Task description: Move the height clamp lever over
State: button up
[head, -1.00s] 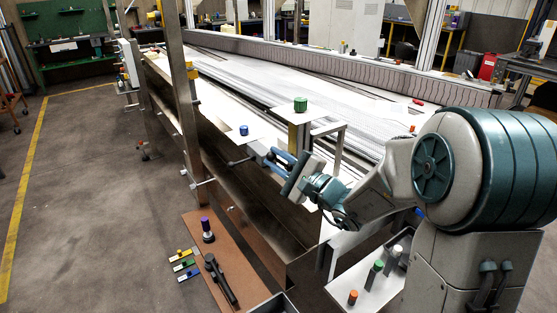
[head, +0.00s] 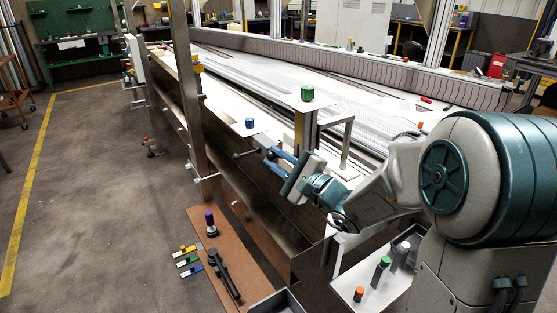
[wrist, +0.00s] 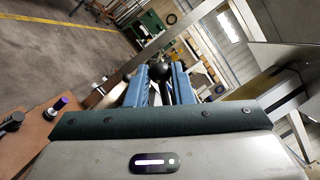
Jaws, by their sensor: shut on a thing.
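The height clamp lever (wrist: 160,70) shows in the wrist view as a black ball knob between the blue fingertips. My gripper (wrist: 155,75) is shut on it. In the head view, my gripper (head: 266,154) is at the near side of the conveyor frame, below the plate with the blue knob (head: 249,122). A thin rod with a dark end sticks out to the left of the fingers there. The fingers hide most of the lever in the head view, so its angle is hard to tell.
A metal post (head: 189,100) stands left of my gripper, with another clamp handle on it. A green knob (head: 307,92) is on a plate above and behind. A brown board (head: 245,270) with tools lies low in front. Open floor is at the left.

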jog(key=shift+s+a+f+b, duration=0.1)
jog(key=shift+a+f+b, duration=0.05)
jog(key=shift+f+b, duration=0.3)
jog(key=shift+s+a+f+b, duration=0.1)
jog(key=shift+f+b, duration=0.2)
jog(key=shift+f, duration=0.15)
jog(key=shift+f+b, duration=0.7)
jog(key=shift+b, duration=0.3)
jog(key=o, duration=0.9)
jog(key=shift+c, duration=0.2)
